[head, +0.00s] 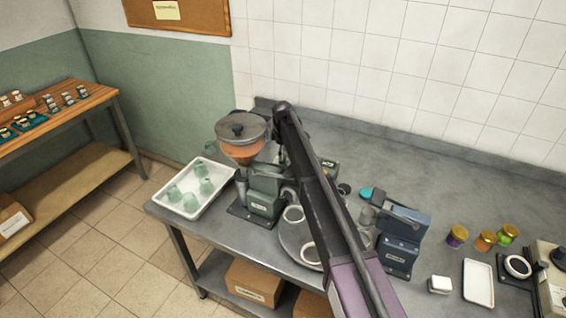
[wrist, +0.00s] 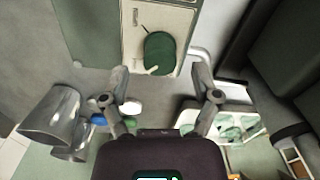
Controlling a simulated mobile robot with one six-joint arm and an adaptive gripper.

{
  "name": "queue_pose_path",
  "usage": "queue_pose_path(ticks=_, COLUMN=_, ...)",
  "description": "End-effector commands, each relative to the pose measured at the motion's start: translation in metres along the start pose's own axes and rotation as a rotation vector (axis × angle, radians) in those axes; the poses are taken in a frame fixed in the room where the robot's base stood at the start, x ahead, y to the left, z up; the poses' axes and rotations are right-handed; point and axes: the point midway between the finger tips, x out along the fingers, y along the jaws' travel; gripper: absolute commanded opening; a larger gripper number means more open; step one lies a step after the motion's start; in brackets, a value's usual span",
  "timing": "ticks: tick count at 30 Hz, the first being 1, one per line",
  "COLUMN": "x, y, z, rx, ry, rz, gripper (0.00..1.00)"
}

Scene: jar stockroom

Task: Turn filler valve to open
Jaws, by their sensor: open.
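The filler (head: 264,192) stands at the left end of the steel bench in the head view, with a lidded hopper (head: 240,150) of orange contents above its green body. My arm crosses in front of its right side, and I cannot make out the valve handle there. In the wrist view my gripper (wrist: 163,96) is open, its two fingers apart with nothing between them. Beyond the fingertips is a cream panel with a dark green rounded part (wrist: 160,50) and a small pale lever at its lower edge. I cannot tell whether this is the valve. The gripper is hidden in the head view.
A white tray (head: 163,208) with several green glass jars lies left of the filler. A round grey plate with white rings is partly behind my arm. A blue-grey machine (head: 404,232) and several small coloured jars stand to the right. The bench's back is mostly clear.

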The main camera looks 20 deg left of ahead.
Motion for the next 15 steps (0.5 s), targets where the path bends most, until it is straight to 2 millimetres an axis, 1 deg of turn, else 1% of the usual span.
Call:
queue_pose_path(ticks=1, x=0.008, y=0.0, z=0.0, rx=0.0, ry=0.0, rz=0.0, gripper=0.79)
queue_pose_path(ticks=6, x=0.018, y=0.0, z=0.0, rx=0.0, ry=0.0, rz=0.0, gripper=0.79)
queue_pose_path(ticks=15, x=0.024, y=0.0, z=-0.001, rx=-0.001, ry=0.0, rz=0.0, gripper=0.79)
